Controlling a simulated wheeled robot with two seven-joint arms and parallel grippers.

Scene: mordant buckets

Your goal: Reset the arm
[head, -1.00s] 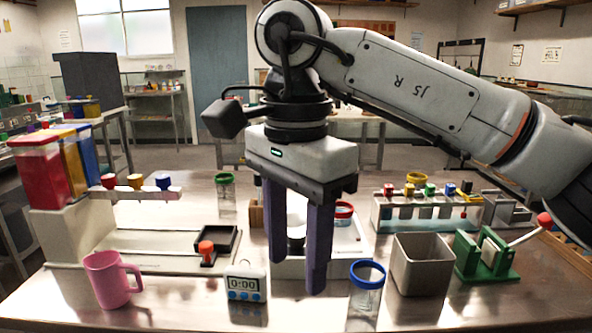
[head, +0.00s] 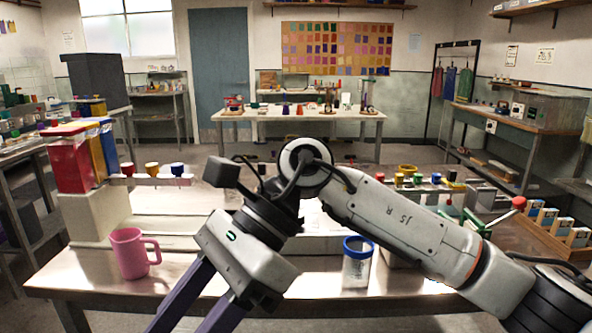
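My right arm comes in from the right, and its gripper (head: 195,308) hangs tilted down and left at the table's front edge. Its two purple fingers are apart, with nothing seen between them; their tips run out of the bottom of the head view. My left gripper is not in view.
A pink mug (head: 128,254) stands left of the gripper, near the front edge of the table (head: 75,275). A blue-rimmed jar (head: 357,268) stands right of it, close to my forearm. Red, yellow and blue dispensers (head: 72,165) stand at the left. My arm hides much of the table's middle.

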